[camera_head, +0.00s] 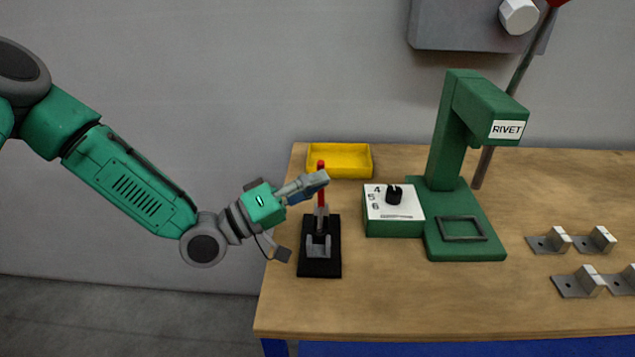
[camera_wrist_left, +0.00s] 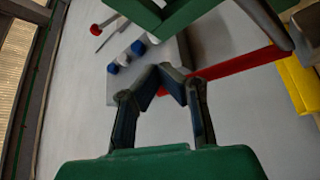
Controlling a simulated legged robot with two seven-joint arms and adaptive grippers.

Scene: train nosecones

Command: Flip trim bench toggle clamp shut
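The toggle clamp (camera_head: 319,262) has a black base and grey metal parts and stands at the bench's left end. Its red handle (camera_head: 321,197) points upright. My left gripper (camera_head: 318,179) is at the handle's upper part, with the red tip showing above the fingers. In the left wrist view, the fingertips (camera_wrist_left: 168,74) come together. The red handle (camera_wrist_left: 245,68) runs behind the right finger, and its end shows between the fingers, close to the tips. I cannot tell whether the fingers touch it. My right gripper is out of view.
A yellow tray (camera_head: 340,160) lies behind the clamp. A green control box (camera_head: 393,226) with a black knob and a green rivet press (camera_head: 455,180) stand to the right. Several metal brackets (camera_head: 548,241) lie farther right. The bench (camera_head: 400,300) is clear in front.

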